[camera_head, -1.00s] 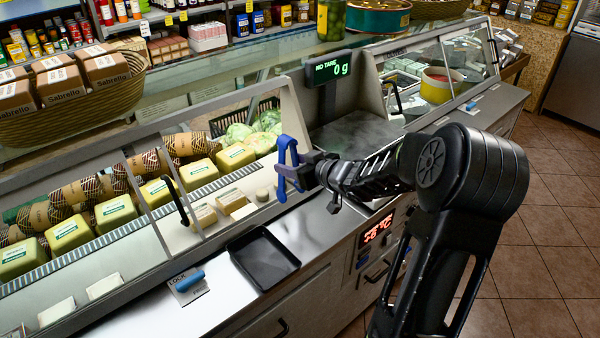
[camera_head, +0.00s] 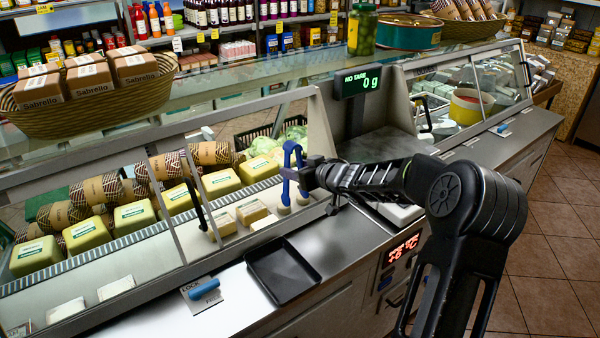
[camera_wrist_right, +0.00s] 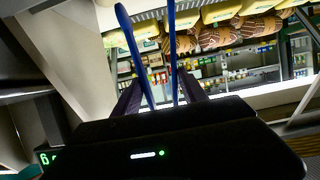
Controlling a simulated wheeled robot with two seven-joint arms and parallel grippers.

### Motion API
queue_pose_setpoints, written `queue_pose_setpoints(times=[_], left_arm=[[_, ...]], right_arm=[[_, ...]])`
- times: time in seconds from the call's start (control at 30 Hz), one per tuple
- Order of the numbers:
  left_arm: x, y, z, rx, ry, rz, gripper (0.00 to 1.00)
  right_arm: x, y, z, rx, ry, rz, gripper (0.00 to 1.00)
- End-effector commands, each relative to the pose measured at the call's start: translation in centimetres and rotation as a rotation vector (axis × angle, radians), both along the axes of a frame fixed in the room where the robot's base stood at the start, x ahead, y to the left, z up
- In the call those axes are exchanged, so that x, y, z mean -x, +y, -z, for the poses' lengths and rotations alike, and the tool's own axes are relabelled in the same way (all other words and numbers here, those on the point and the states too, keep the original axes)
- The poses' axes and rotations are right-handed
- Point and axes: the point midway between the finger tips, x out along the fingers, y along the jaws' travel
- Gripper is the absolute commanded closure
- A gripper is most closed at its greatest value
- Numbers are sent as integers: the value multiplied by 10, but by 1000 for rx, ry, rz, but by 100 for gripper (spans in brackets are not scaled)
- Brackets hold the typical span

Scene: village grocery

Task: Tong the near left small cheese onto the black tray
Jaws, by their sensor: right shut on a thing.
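My right gripper (camera_head: 312,176) is shut on blue tongs (camera_head: 290,168), held upright at the right end of the cheese case. In the right wrist view the blue tong arms (camera_wrist_right: 172,55) point away from the gripper and stand apart. The tongs' lower ends are close to small pale cheeses (camera_head: 284,210); I cannot tell whether they touch. Another small pale piece (camera_head: 264,222) lies to the left, near the case front. The black tray (camera_head: 284,272) is empty on the steel counter in front of the case. My left gripper is not in view.
Larger yellow cheeses (camera_head: 135,216) and wrapped rolls fill the case behind a glass front with a metal frame. A blue-handled lock plate (camera_head: 203,290) is left of the tray. A scale display (camera_head: 361,80) stands behind the tongs. Counter beside the tray is clear.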

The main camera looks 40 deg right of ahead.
Motion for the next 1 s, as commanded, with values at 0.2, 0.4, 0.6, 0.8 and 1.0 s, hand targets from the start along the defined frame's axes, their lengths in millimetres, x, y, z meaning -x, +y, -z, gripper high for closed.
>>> queue_pose_setpoints(times=[0.2, 0.4, 0.6, 0.8, 1.0], left_arm=[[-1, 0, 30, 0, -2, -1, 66], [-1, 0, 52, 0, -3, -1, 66], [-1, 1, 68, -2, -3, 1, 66], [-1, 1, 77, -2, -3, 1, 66], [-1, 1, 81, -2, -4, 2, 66]], right_arm=[[0, 0, 25, 2, -1, 0, 55], [0, 0, 43, 2, -1, 0, 55], [0, 0, 60, 1, 0, 0, 55], [0, 0, 76, 0, -1, 0, 55], [0, 0, 83, 2, -1, -1, 55]])
